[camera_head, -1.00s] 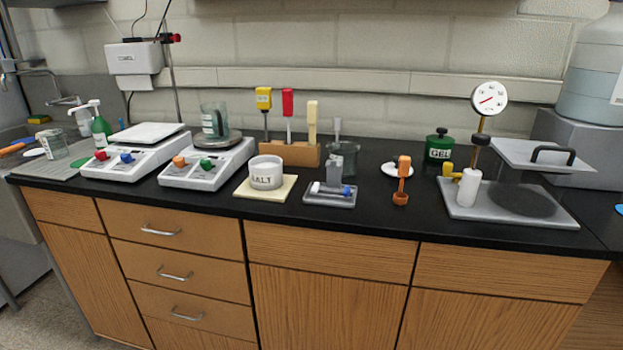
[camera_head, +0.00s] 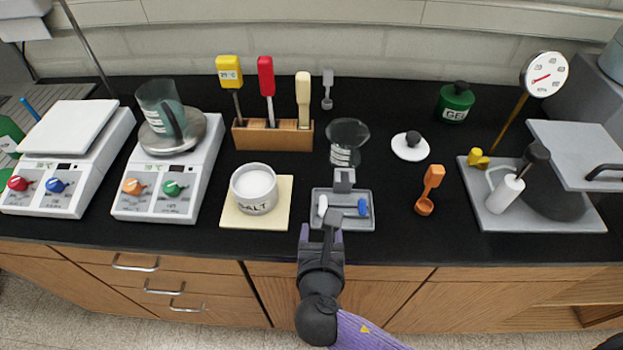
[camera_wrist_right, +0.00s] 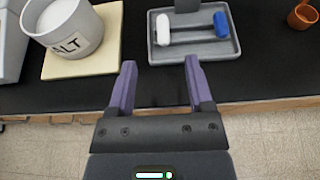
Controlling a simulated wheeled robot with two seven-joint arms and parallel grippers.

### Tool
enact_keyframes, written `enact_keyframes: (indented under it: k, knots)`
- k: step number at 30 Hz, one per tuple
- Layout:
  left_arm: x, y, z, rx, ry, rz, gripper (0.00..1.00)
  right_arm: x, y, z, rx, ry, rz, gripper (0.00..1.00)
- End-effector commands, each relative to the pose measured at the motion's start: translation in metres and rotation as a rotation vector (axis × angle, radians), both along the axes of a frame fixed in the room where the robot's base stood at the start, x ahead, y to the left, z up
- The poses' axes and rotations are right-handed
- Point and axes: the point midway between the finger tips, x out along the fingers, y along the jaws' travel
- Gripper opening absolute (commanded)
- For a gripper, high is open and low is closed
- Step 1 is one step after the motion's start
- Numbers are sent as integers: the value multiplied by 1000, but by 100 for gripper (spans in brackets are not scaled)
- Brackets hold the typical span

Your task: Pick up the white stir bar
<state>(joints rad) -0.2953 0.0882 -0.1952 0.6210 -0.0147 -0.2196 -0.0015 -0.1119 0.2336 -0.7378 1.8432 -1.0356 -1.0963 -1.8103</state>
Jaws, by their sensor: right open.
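The white stir bar (camera_head: 323,206) lies upright in the picture at the left side of a small grey tray (camera_head: 345,225). It also shows in the right wrist view (camera_wrist_right: 163,30), in the tray (camera_wrist_right: 190,58). A blue stir bar (camera_head: 363,207) lies at the tray's right side, also in the right wrist view (camera_wrist_right: 222,25). My right gripper (camera_head: 321,232) is at the counter's front edge, just short of the tray. In the right wrist view its two purple fingers (camera_wrist_right: 160,78) are apart with nothing between them. My left gripper is not in view.
A salt tub (camera_head: 254,190) on a cream pad is left of the tray. An orange scoop (camera_head: 430,190) is to the right, with clear black counter between.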

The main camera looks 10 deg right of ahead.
Motion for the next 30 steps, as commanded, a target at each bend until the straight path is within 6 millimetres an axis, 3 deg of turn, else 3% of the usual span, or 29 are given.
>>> enact_keyframes:
  k: [6, 13, 21, 23, 30]
  knots:
    - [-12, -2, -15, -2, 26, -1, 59, 33, -10, -19, -1, 0, -2, 66]
    - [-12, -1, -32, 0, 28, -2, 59, 71, -21, -41, 1, 3, -1, 66]
    - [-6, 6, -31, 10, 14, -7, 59, 77, -23, -41, 3, 4, -1, 66]
    - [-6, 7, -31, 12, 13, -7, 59, 77, -23, -40, 3, 4, -1, 56]
    - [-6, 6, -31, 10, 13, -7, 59, 77, -23, -41, 3, 4, -1, 5]
